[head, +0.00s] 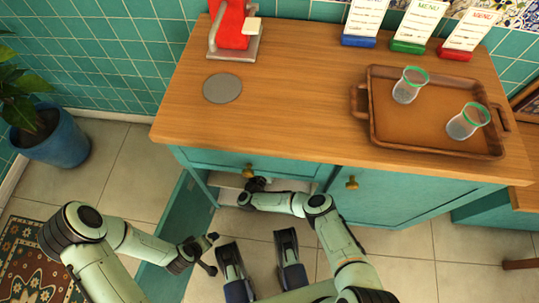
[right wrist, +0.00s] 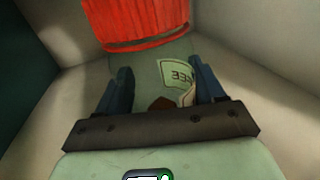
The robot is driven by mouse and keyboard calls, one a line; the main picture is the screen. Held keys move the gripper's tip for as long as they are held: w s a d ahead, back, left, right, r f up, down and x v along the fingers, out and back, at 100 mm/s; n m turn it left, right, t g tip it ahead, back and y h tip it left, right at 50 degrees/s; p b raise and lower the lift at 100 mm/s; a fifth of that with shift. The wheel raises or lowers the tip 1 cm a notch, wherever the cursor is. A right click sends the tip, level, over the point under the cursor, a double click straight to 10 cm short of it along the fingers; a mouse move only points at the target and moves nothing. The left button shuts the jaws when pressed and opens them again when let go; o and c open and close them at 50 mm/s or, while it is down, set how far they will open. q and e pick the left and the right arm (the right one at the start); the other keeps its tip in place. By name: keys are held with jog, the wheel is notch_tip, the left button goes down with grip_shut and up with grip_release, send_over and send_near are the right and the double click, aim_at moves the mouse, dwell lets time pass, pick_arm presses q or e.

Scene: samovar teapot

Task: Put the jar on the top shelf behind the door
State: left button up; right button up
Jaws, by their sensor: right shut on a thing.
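The jar (right wrist: 140,25) has a red cover, a greenish clear body and a pale label with partly readable letters. In the right wrist view it sits between the two dark fingers of my right gripper (right wrist: 163,88), which is shut on it. In the head view my right gripper (head: 255,185) reaches into the cabinet opening, and the jar is hidden there. The teal door (head: 163,235) stands swung open at the left. A pale shelf (head: 232,183) shows inside the opening. My left gripper (head: 211,253) is empty, its fingers apart, beside the open door.
The wooden counter (head: 290,90) holds a tray (head: 440,147) with two glasses.

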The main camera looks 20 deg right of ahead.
pick_arm(q)
jog(key=shift+r, duration=0.1)
pick_arm(e)
jog(key=shift+r, duration=0.15)
jog(key=o, duration=1.3)
jog(key=shift+f, duration=0.2)
pick_arm(q)
jog(key=shift+s+f, duration=0.25)
pick_arm(e)
jog(key=shift+r, duration=0.15)
jog(key=v, duration=0.2)
jog(key=shift+s+a+p, duration=0.2)
jog(key=shift+p, duration=0.2)
pick_arm(q)
jog(key=r, duration=0.1)
jog(key=s+d+r+p, duration=0.1)
jog(key=r, duration=0.1)
jog(key=shift+s+d+g, duration=0.25)
jog(key=shift+g, duration=0.05)
pick_arm(e)
jog(key=v, duration=0.9)
jog(key=shift+s+a, duration=0.15)
jog(key=shift+s, duration=0.1)
